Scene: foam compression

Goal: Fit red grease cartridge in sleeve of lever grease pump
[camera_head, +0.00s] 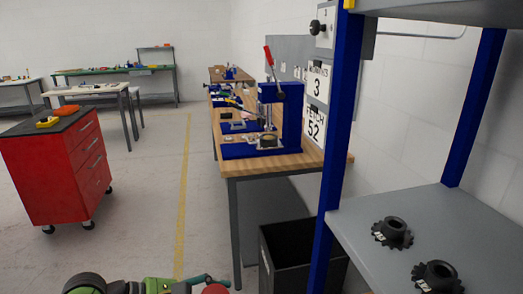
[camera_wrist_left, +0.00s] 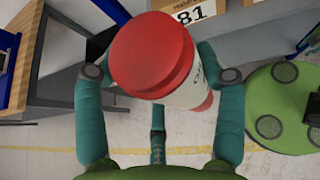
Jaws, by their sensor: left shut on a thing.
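The red grease cartridge (camera_wrist_left: 150,55) has a red end cap and a white body with dark lettering. It fills the middle of the left wrist view, between the teal fingers of my left gripper (camera_wrist_left: 163,75), which is shut on it. In the head view, part of the gripper and the red end of the cartridge (camera_head: 215,289) show at the bottom edge, above the floor. A blue bench device with a red-tipped lever (camera_head: 291,115) stands on the wooden workbench; I cannot tell whether it is the lever grease pump. No sleeve is clearly visible. My right gripper is not in view.
The workbench (camera_head: 300,163) stands ahead, with a black bin (camera_head: 283,250) by its near end. A blue-post shelf (camera_head: 360,225) holding dark gears is at right. A red drawer cart (camera_head: 50,180) is at left. Floor between cart and bench is clear.

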